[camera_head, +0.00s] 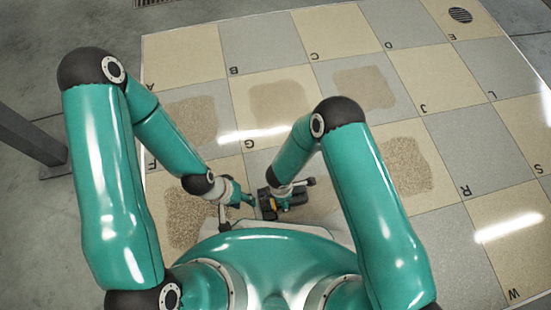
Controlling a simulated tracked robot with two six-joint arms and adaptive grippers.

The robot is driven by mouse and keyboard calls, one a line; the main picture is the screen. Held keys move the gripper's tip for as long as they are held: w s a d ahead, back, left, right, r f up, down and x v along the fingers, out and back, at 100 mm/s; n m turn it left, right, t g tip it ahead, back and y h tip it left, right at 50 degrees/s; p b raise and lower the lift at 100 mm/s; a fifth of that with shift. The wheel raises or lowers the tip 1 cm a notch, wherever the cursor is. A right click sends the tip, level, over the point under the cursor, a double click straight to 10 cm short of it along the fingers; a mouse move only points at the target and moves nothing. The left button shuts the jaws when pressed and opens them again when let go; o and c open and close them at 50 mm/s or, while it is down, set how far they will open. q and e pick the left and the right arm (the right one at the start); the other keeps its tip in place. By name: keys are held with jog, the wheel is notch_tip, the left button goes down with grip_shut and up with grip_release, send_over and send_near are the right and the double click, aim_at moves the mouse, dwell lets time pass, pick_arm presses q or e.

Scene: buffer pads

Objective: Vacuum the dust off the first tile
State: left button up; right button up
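The tiled floor (180,57) has beige and grey tiles marked with letters. Brown dust patches lie on several tiles: one near F (191,120), one above G (278,103), one left of J (364,88), one left of R (405,165), and one at the lower left (188,216). My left gripper (240,201) is beside the lower-left patch, its fingers too small to read. My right gripper (283,203) is just to its right, at a dark device (267,204) that may be the vacuum; I cannot tell whether it grips it. My body hides the floor nearest me.
A grey post (30,125) stands on the concrete at the left.

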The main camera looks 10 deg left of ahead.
jog(key=shift+d+r+p, duration=0.1)
jog(key=shift+r+p, duration=0.75)
jog(key=shift+r, duration=0.95)
